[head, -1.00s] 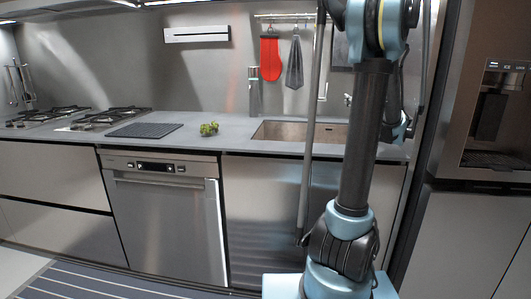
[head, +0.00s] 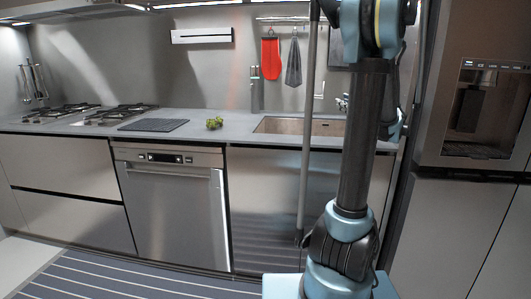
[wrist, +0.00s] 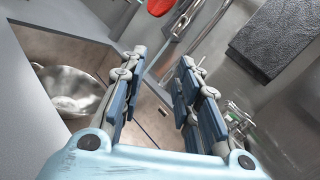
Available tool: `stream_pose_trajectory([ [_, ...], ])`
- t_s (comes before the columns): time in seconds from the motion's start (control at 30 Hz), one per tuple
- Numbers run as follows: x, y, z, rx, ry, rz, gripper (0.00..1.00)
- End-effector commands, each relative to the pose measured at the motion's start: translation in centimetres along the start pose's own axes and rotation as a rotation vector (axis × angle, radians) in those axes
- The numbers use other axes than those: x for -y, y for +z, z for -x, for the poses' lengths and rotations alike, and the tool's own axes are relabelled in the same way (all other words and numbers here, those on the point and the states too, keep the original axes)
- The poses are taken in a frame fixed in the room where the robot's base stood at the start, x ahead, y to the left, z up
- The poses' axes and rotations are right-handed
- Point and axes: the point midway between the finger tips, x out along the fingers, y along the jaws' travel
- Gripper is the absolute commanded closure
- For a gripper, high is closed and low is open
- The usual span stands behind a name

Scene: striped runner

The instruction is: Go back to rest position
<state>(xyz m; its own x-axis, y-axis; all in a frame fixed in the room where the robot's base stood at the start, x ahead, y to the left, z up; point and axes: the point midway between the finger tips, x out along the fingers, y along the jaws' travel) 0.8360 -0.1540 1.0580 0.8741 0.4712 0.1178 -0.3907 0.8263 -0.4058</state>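My gripper (wrist: 160,68) shows in the wrist view with its two fingers spread apart and nothing between them. It is over the sink area. Below and to the left is the sink (wrist: 45,45), with a shiny metal rounded thing (wrist: 70,85) in it. My arm rises on the right of the head view, and its gripper end is out of that frame.
The counter (head: 225,131) holds a green bunch (head: 214,123) left of the sink (head: 285,125). A red mitt (head: 271,58) and grey cloth (head: 293,65) hang behind. A fridge (head: 450,235) stands close on the right. The striped runner (head: 120,280) lies in front.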

Motion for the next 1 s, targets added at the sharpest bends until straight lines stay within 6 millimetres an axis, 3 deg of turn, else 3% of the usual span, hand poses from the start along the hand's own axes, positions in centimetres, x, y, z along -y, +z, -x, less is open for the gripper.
stream_pose_trajectory([
  [0.27,-6.8,0.7,-0.6,-0.08,0.145,0.164,0.7],
  [0.47,-14.8,0.8,0.3,-0.16,0.337,0.38,0.7],
  [0.7,-24.6,-0.1,4.0,-0.231,0.615,0.682,0.7],
  [1.0,-33.9,-2.5,11.6,-0.256,0.982,1.055,0.7],
])
